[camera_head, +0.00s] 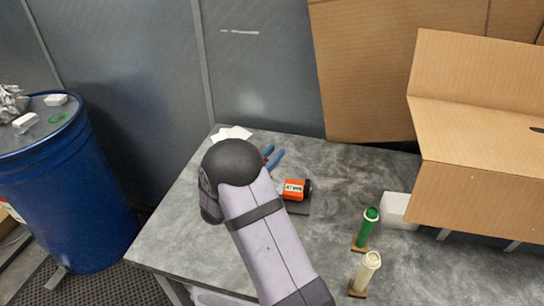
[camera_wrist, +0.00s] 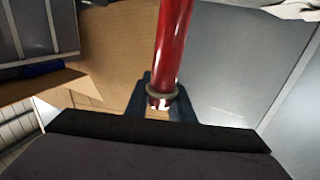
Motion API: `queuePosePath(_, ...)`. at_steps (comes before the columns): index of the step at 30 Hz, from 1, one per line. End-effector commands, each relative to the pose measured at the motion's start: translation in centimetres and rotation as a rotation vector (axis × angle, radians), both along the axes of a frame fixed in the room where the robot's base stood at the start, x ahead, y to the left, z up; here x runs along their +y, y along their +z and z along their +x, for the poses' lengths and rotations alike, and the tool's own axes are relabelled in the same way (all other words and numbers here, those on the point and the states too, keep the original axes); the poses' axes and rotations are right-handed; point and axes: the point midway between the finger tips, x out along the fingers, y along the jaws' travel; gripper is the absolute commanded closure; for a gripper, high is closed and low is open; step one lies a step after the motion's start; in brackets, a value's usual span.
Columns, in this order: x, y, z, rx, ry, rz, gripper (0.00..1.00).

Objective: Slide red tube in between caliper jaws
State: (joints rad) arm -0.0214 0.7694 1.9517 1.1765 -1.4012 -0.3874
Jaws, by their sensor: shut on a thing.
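The red tube (camera_wrist: 173,45) shows in the wrist view, running from between my fingers up past the top edge. My gripper (camera_wrist: 162,84) is shut on this tube, with one dark blue finger at each side. In the head view my arm hides the gripper and the red tube. An orange and black block with a label (camera_head: 295,189) lies on the table right of my arm; I cannot tell whether it belongs to the caliper. No caliper jaws can be made out clearly.
A green tube (camera_head: 366,228) and a cream tube (camera_head: 366,271) stand on small wooden bases at the table's right. Behind them are a white box (camera_head: 397,209) and a large cardboard box (camera_head: 480,190). A two-pronged blue shape (camera_head: 273,157) shows beside my arm. A blue barrel (camera_head: 65,200) stands left.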

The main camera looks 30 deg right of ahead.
Motion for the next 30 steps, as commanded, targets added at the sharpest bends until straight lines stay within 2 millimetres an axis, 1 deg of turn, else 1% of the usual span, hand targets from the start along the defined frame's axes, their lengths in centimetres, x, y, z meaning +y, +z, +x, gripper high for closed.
queuePosePath(21,-1.1,0.0,1.2,0.000,0.000,-0.001,1.00)
queuePosePath(30,-1.3,0.0,1.4,0.000,0.000,-0.001,1.00)
